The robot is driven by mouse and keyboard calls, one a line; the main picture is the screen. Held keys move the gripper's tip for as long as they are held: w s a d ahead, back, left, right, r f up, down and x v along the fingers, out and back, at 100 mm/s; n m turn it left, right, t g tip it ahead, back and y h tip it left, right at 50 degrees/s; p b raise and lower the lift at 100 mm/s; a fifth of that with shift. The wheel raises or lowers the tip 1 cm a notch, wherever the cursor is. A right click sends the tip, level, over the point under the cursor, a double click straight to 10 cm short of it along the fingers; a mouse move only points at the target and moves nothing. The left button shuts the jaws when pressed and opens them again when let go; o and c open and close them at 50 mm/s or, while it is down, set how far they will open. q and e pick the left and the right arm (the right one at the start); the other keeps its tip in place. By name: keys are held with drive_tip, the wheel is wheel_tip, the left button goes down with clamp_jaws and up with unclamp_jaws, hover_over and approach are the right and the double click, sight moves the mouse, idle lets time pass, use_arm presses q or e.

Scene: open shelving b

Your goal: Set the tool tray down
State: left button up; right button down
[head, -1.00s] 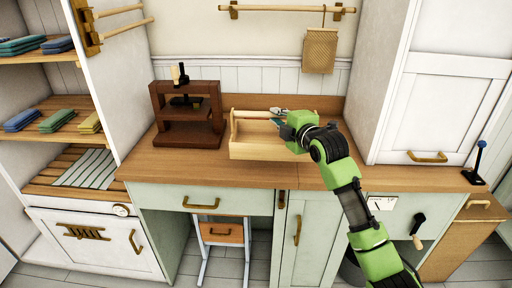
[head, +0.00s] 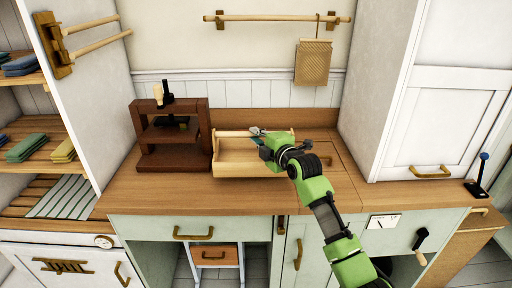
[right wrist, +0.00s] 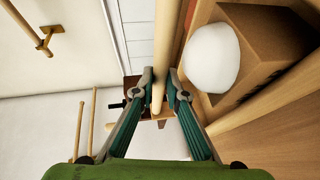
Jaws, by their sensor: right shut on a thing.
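The tool tray (head: 240,170) is a pale wooden open box with a round bar handle (head: 232,134) along its top. In the head view it is at the counter, just right of the dark wooden press. I cannot tell whether its base touches the counter. My right gripper (head: 258,134) comes from the right and is shut on the handle. In the right wrist view the fingers (right wrist: 158,85) close around the handle bar (right wrist: 163,55). A white rounded thing (right wrist: 212,58) shows beside the bar there. My left gripper is not in view.
A dark wooden press (head: 172,160) stands close to the tray's left on the wooden counter (head: 130,197). A tall white cabinet (head: 440,90) bounds the counter on the right. A woven board (head: 313,62) hangs above from a rail (head: 270,18). Bare counter lies in front of the tray.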

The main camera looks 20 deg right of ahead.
drive_tip(key=shift+f, duration=1.8)
drive_tip(key=c, duration=2.4)
unclamp_jaws()
drive_tip(key=shift+f, duration=0.3)
drive_tip(key=o, duration=0.4)
drive_tip(key=shift+r, duration=0.1)
drive_tip(key=shift+s+r, duration=0.1)
drive_tip(key=b+v, duration=0.1)
drive_tip(key=v, duration=1)
drive_tip(key=shift+s+r, duration=0.1)
drive_tip(key=shift+s, duration=0.25)
